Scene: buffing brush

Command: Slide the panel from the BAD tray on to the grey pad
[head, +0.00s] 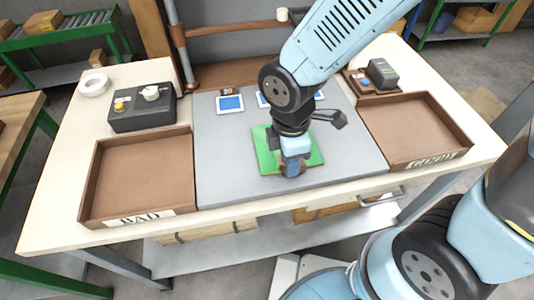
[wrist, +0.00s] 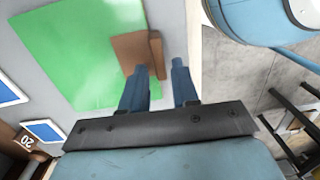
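A flat green panel (head: 262,152) lies on the grey pad (head: 228,172) in the head view, partly hidden by my gripper. The BAD tray (head: 185,180) at left is empty. My gripper (head: 292,170) is low over the panel's front right part. The wrist view shows the panel (wrist: 75,45) at upper left and bare grey pad (wrist: 178,30) beside it. A brown block with a raised ridge (wrist: 156,55) sits at the panel's edge, by my fingertips (wrist: 160,68). The fingers are apart, and a gap shows between the ridge and the right finger.
The GOODY-looking labelled tray (head: 410,135) at right is empty. A black control box (head: 142,108) and a white tape roll (head: 94,85) stand at back left. Blue-and-white cards (head: 230,104) lie along the pad's back edge. A small dark device (head: 381,74) stands at back right.

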